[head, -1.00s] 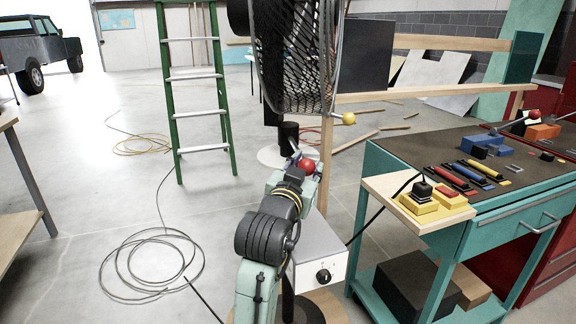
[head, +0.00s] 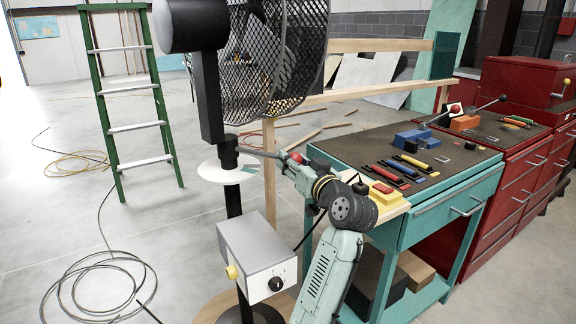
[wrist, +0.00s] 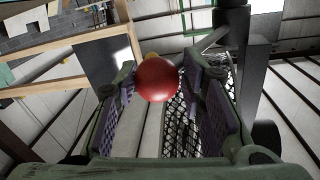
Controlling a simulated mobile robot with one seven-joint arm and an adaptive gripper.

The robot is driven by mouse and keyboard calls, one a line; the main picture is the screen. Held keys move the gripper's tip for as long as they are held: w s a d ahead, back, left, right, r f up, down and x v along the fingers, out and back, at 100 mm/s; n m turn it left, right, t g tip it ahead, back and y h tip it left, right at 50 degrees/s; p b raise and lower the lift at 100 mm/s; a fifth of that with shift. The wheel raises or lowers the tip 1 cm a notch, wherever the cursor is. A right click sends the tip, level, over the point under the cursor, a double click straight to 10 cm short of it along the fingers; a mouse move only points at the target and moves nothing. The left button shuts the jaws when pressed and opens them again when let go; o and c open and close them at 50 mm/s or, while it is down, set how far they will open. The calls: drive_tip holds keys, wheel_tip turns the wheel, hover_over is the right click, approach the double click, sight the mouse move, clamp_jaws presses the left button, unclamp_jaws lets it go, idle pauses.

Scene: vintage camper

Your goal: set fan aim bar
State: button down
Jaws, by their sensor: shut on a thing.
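The black fan has a mesh cage (head: 290,62) and a dark motor housing (head: 188,24) on an upright post (head: 209,100). The dark aim bar (head: 258,154) runs from the post to the right and ends in a red ball (head: 295,157). A white disc (head: 213,172) with a small green mark at its right edge sits around the post below the bar. My gripper (head: 292,160) reaches in from the right at the red ball. In the wrist view the red ball (wrist: 157,80) lies between my two purple-padded fingers, shut on the bar's ball end.
A grey control box (head: 258,256) with knobs is mounted low on the post. A teal workbench (head: 447,192) with tools stands close on the right, its wooden side shelf near my arm. A green ladder (head: 103,80) and coiled cables (head: 95,290) are on the left floor.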

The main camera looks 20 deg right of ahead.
drive_tip(key=shift+w+d+r+y, duration=0.1)
drive_tip(key=shift+w+y, duration=0.2)
drive_tip(key=shift+w, duration=0.05)
drive_tip(key=shift+n, duration=0.3)
drive_tip(key=shift+w, duration=0.1)
drive_tip(key=c, duration=1.2)
unclamp_jaws()
drive_tip(key=shift+a, duration=0.2)
drive_tip(key=shift+o, duration=0.2)
drive_tip(key=shift+d, duration=0.15)
drive_tip(key=shift+s+d, duration=0.1)
drive_tip(key=shift+s, duration=0.2)
drive_tip(key=s+d, duration=0.2)
drive_tip(key=s, duration=0.9)
